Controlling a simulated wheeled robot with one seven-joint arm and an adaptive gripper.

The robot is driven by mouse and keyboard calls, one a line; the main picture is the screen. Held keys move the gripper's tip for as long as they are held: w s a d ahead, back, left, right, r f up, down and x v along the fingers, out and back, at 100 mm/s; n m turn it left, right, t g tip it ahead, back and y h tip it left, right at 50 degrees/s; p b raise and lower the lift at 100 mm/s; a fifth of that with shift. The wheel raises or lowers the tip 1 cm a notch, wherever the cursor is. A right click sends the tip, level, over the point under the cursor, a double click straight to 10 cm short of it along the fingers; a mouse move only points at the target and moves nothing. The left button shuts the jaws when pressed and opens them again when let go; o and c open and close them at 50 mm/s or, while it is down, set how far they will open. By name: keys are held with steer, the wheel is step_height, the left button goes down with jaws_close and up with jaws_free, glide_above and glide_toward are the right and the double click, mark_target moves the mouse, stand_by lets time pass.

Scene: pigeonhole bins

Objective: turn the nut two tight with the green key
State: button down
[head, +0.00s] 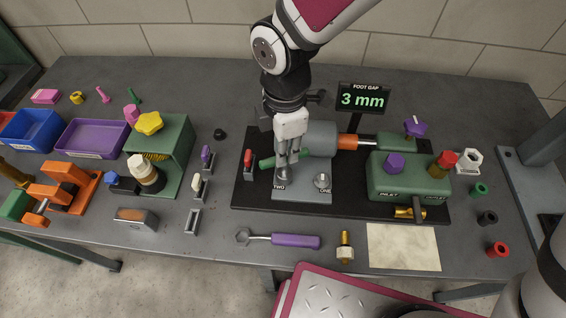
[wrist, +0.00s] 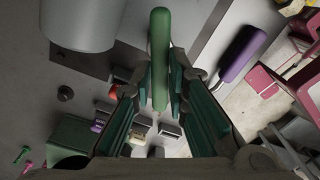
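My gripper (head: 288,160) points down over the grey foot block, at its left end by the label TWO. Its fingers are closed about the green key (head: 268,163), whose handle lies crosswise between them. In the wrist view the green handle (wrist: 160,50) shows between the two finger pads, with a thin pale shaft below it. Nut two (head: 282,174) is just under the fingertips and partly hidden; I cannot tell whether the key touches it. Nut one (head: 322,181) is in plain view to the right. The foot gap display (head: 362,100) reads 3 mm.
A red-handled piece (head: 248,158) stands close left of the block. The grey cylinder (head: 320,138) and green valve body (head: 398,180) are to the right. A purple-handled wrench (head: 295,240) lies in front. Small holders with purple and white handles stand left.

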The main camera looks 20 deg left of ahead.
steer(key=shift+r+p, duration=0.5)
steer(key=shift+r, duration=0.25)
steer(key=shift+r+p, duration=1.05)
steer(key=shift+r, duration=0.75)
